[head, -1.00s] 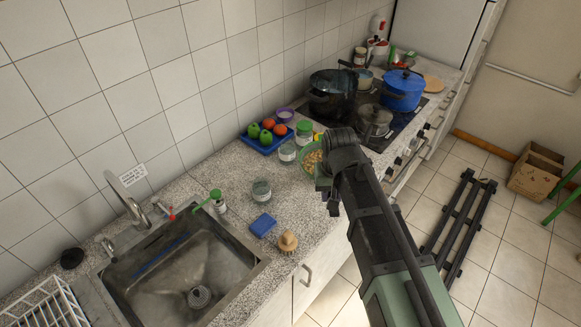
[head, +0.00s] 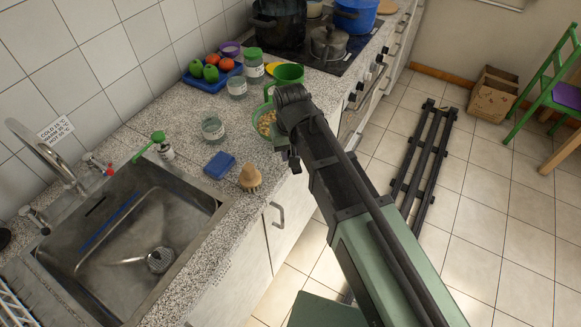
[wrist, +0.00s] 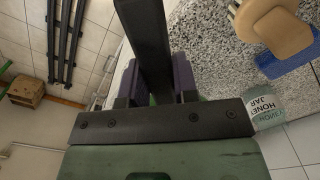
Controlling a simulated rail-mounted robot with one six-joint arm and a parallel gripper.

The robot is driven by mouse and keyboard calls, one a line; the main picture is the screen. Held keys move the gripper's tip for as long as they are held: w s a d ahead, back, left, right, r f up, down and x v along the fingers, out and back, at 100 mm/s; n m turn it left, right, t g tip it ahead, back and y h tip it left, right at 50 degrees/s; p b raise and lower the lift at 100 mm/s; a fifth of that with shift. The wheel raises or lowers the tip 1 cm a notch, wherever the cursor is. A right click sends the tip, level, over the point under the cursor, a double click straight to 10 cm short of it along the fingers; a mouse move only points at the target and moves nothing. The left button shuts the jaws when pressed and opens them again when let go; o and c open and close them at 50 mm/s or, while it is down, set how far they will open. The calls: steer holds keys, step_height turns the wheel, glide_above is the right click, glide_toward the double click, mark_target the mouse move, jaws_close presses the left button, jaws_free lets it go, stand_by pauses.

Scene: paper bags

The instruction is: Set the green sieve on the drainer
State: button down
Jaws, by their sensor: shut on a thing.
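The green sieve (head: 287,73) appears to be the green bowl shape just beyond my wrist in the head view; my arm hides part of it. My gripper (wrist: 157,82) is shut, its purple fingers close together in the wrist view. Only a sliver of green shows between the fingers, so the grip itself is mostly hidden. In the head view my gripper (head: 293,163) is largely behind my arm, near the counter's front edge. The drainer (head: 10,306), a white wire rack, is cut off at the lower left corner, beyond the sink.
The sink (head: 135,235) lies between my gripper and the drainer, with its tap (head: 45,150) behind. A wooden brush (head: 250,177), blue sponge (head: 220,164), glass jar (head: 213,128) and green-rimmed bowl of food (head: 266,121) stand nearby. A blue tray (head: 212,78) holds fruit.

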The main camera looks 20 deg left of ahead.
step_height(320, 180, down, 4)
steer(key=b, duration=0.3)
steer(key=c, duration=0.9)
jaws_free()
steer(key=shift+f, duration=0.1)
step_height(320, 180, up, 13)
steer(key=p, duration=1.2)
steer(key=shift+f, duration=0.25)
